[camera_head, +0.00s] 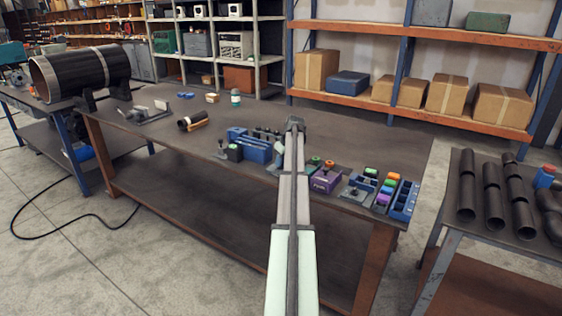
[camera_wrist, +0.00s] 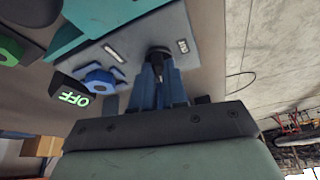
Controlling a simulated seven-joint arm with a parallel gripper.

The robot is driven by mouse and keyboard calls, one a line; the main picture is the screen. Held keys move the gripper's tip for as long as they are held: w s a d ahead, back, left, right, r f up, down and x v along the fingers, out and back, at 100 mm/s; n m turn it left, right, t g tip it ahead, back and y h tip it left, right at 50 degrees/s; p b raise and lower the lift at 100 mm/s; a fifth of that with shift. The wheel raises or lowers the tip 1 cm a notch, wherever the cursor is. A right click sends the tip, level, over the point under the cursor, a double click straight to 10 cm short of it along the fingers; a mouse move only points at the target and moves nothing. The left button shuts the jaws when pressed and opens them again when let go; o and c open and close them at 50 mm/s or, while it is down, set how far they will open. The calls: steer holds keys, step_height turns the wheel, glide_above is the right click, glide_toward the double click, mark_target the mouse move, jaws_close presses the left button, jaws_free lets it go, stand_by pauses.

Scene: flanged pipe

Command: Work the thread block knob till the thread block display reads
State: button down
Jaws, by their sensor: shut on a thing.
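In the wrist view, a pale grey plate (camera_wrist: 205,62) carries a dark round knob (camera_wrist: 157,51) between small printed labels too blurred to read. My gripper (camera_wrist: 160,68) has its blue fingers closed on this dark knob. A black display (camera_wrist: 73,97) at the plate's left edge shows "OFF" in green, turned over in the picture. A blue knob (camera_wrist: 99,80) sits beside the display, apart from my fingers. I cannot tell for sure which parts belong to the thread block. In the head view my arm reaches over the bench, and its wrist hides the fingers and the held knob.
The brown bench (camera_head: 365,140) holds a blue block (camera_head: 255,148) left of my arm. A purple block (camera_head: 325,180) and a blue rack (camera_head: 403,202) stand to the right. A teal part (camera_wrist: 115,15) lies close above the plate in the wrist view. The bench's back right is clear.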

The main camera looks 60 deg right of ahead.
stand_by(0.4)
steer(key=c, duration=1.2)
jaws_free()
steer(key=shift+o, duration=0.2)
steer(key=v, duration=1.3)
steer(key=shift+r, duration=0.4)
steer(key=shift+s, duration=0.1)
